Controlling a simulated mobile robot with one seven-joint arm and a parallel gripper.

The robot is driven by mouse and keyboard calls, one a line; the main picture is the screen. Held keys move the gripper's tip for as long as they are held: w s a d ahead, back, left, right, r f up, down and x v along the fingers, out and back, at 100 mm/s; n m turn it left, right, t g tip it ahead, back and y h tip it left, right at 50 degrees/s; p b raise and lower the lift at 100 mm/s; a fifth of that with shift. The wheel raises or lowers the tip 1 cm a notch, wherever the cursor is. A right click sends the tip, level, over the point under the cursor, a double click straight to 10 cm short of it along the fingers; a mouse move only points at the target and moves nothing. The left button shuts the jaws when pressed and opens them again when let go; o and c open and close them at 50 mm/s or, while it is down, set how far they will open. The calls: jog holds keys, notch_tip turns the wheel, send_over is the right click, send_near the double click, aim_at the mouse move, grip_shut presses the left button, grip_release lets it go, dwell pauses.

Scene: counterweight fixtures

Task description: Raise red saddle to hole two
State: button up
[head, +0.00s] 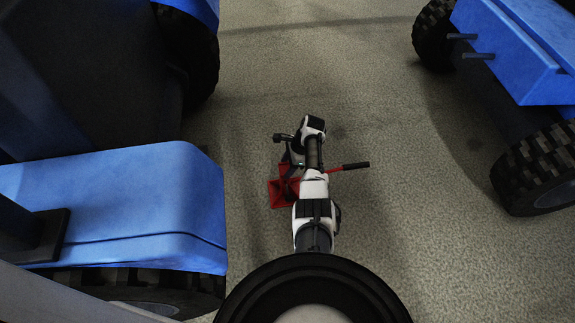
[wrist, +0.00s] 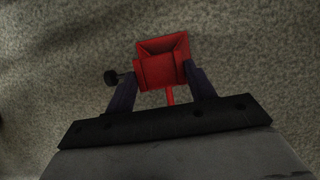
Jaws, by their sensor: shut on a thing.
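The red saddle (wrist: 161,70) is a flared, hollow block in the upper middle of the wrist view. My gripper (wrist: 159,80) has one dark finger against each side of it and is shut on it. A small black knob (wrist: 110,77) sticks out at its left, and a thin red rod (wrist: 170,96) shows below it. In the head view my arm hides most of the saddle. A red stand base (head: 283,194) shows on the floor beside the arm, with a black-gripped lever (head: 355,165) to the right. I cannot make out the holes.
Blue vehicles with black tyres stand on both sides: a blue body (head: 120,205) close at the left and a blue body (head: 515,50) at the upper right.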

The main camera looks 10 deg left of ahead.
notch_tip(320, 180, up, 2)
jog(key=shift+r+p, duration=0.1)
jog(key=shift+p, duration=0.5)
jog(key=o, duration=1.4)
jog(key=p+v, duration=0.4)
jog(key=v, duration=0.9)
jog(key=shift+d+r, duration=0.2)
jog(key=shift+d, duration=0.1)
